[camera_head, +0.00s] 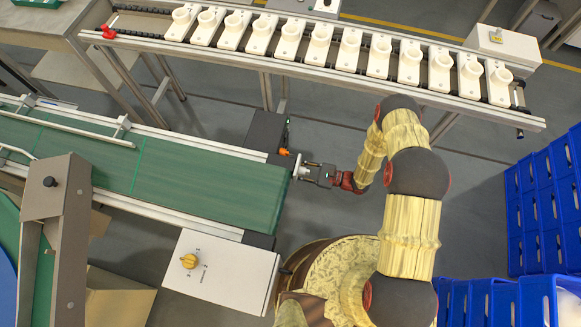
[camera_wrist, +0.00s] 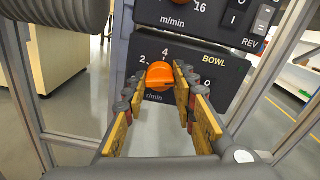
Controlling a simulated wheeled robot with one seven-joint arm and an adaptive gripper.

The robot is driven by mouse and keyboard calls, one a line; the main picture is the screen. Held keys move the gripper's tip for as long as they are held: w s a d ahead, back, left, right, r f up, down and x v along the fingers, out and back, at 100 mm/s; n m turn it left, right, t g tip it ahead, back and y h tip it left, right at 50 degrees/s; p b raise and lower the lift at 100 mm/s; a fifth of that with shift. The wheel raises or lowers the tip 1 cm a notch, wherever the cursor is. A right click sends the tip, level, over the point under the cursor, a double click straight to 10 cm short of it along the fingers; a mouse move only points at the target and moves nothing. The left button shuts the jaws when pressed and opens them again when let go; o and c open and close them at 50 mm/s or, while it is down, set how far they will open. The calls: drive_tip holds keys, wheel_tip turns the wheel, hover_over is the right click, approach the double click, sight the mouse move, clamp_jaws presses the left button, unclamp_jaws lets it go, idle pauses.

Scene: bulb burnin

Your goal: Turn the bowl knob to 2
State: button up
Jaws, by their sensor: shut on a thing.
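The orange bowl knob (camera_wrist: 159,75) sits on a dark panel (camera_wrist: 210,70) marked BOWL and r/min in the wrist view. The marks 2 and 4 show at its upper left and top, with a 0 at the lower right. A dark line on the knob points right, away from the 2; its exact reading is unclear. My gripper (camera_wrist: 161,80) has one finger on each side of the knob and is shut on it. In the head view my gripper (camera_head: 300,167) is at the end of the green conveyor; the bowl knob cannot be made out there.
A second dark panel (camera_wrist: 205,14) marked m/min and REV sits just above. Metal posts flank the panels. In the head view, the green conveyor (camera_head: 190,178) lies left, a rack of white fixtures (camera_head: 320,45) behind, blue bins (camera_head: 540,205) right, and a white box with a yellow knob (camera_head: 189,261) in front.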

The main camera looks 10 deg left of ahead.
drive_tip(key=n+b, duration=0.1)
drive_tip(key=n, duration=1.2)
drive_tip(key=n+b, duration=0.2)
drive_tip(key=n, duration=1.1)
drive_tip(key=shift+s+f, duration=0.1)
drive_tip(key=shift+f, duration=0.1)
drive_tip(key=shift+n, duration=0.4)
drive_tip(key=o, duration=1.2)
drive_tip(key=shift+c, duration=0.2)
drive_tip(key=d, duration=1.2)
drive_tip(key=shift+s, duration=0.4)
